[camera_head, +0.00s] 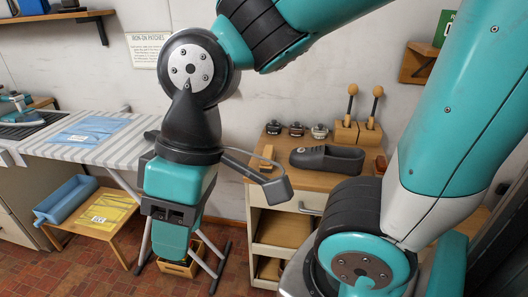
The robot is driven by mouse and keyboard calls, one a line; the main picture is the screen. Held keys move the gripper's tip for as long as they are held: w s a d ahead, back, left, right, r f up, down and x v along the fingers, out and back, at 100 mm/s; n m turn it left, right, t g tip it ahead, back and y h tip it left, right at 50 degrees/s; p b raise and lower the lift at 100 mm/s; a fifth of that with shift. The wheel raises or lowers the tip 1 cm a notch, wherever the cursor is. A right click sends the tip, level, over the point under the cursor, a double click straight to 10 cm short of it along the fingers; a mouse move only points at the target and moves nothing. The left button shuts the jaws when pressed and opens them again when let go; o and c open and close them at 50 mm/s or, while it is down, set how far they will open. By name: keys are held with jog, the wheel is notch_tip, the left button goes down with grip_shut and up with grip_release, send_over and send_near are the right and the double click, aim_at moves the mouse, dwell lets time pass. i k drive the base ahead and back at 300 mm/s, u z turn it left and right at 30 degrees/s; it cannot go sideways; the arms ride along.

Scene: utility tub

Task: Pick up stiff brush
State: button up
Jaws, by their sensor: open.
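No stiff brush can be told for certain. On the wooden shoe bench (315,180), a small light-wood piece (266,157) lies at the left. A reddish-brown piece (380,165) shows at the right, partly behind my arm. Two knob-topped handles stand in wooden blocks (345,132) at the back. Any of these is too small or covered to name surely. My gripper (170,243) points down left of the bench, apart from these things. It is open; its fingertips are hard to make out, and nothing shows held in it.
A dark shoe (327,160) and several small tins (296,129) occupy the bench top. A striped ironing board (60,147) stands behind. A wooden crate (180,269) is on the floor.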

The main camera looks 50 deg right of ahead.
aim_at(269, 153)
jog(key=z, duration=0.45)
jog(key=i, duration=0.55)
jog(key=z, duration=0.95)
jog(key=i, duration=0.3)
jog(key=z, duration=0.3)
